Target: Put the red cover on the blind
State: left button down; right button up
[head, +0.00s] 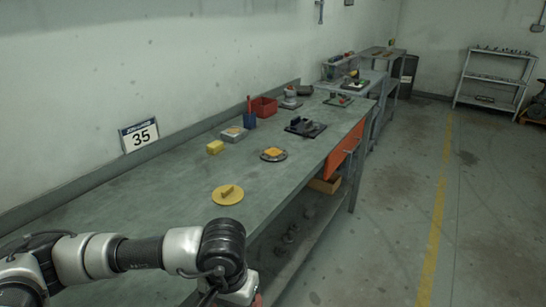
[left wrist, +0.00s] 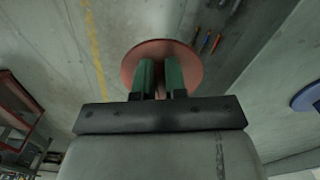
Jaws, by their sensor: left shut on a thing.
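The red cover, a flat round disc (left wrist: 160,50), is in the left wrist view. My left gripper (left wrist: 160,68) has its two green fingers shut on the cover's handle, which is mostly hidden between them. In the head view my left arm comes in from the left. Its gripper is mostly hidden at the bottom edge, beyond the front edge of the bench. A small red patch of the cover (head: 257,299) shows there. I cannot tell for sure which thing is the blind. A grey round plate with an orange top (head: 273,154) lies on the bench. My right gripper is not in view.
A yellow disc with a handle (head: 227,196) lies on the long bench (head: 150,205) near my arm. A yellow block (head: 215,147), a grey box (head: 234,134), a red bin (head: 264,107) and a dark device (head: 305,127) stand farther back. A blue disc (left wrist: 308,97) shows in the left wrist view.

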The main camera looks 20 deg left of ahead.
aim_at(274, 152)
jog(key=i+l+u, duration=0.1)
jog(key=i+l, duration=0.3)
jog(key=i, duration=0.15)
jog(key=i+l+u, duration=0.1)
jog(key=i+l, duration=0.35)
jog(key=i, duration=0.1)
